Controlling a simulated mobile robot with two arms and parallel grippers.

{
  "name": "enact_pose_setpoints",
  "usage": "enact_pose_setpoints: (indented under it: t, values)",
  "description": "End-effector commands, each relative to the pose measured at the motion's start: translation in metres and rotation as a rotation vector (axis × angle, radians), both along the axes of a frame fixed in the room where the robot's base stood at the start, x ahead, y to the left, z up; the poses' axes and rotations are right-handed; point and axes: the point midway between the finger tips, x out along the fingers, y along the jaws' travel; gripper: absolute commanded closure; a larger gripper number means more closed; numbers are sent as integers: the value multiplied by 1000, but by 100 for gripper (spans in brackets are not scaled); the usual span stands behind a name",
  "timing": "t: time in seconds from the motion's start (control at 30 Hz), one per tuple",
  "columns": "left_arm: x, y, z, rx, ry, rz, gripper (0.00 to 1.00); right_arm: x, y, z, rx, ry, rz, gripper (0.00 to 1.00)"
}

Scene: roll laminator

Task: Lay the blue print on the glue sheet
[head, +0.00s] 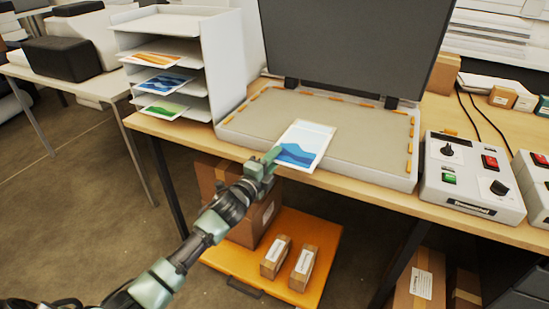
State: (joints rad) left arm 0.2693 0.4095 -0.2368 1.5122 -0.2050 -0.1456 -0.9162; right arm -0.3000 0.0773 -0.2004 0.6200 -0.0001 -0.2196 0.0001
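A white-bordered print with blue waves (298,152) is at the front of an open flat machine, overlapping its bed and extending past the front edge. My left gripper (271,159) is at the print's front left corner and appears shut on it; the fingertips are small here. I cannot tell whether the print touches the bed. A beige surface with orange marks around its edges (360,125) covers the bed; no separate glue sheet can be made out. A second blue print (165,83) lies in the white rack (228,65). My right gripper is out of view.
The machine's dark lid (350,45) stands raised behind the bed. An orange print (154,59) and a green print (165,110) lie in the rack. A control box (470,180) stands to the right. Boxes sit on an orange platform (290,225) below the table.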

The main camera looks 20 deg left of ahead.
Motion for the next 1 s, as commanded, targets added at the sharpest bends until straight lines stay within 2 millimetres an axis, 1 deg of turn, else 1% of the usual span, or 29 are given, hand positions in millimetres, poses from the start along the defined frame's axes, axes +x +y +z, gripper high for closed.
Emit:
enact_pose_setpoints:
  t: [0.27,0.37,0.47,0.7,0.8,0.9,1.0]
  values:
    - [0,0,-1,0,1,0,72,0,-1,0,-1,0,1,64]
    - [-3,1,-1,0,1,0,72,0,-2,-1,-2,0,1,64]
    - [-15,2,-2,0,2,1,72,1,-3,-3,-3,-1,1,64]
    - [-56,6,-2,0,1,-1,72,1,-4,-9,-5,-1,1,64]
    - [-68,7,-2,0,2,0,72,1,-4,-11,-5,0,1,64]
    - [-75,8,-1,0,1,1,72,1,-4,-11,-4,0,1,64]
    - [-78,8,0,0,0,0,72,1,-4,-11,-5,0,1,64]
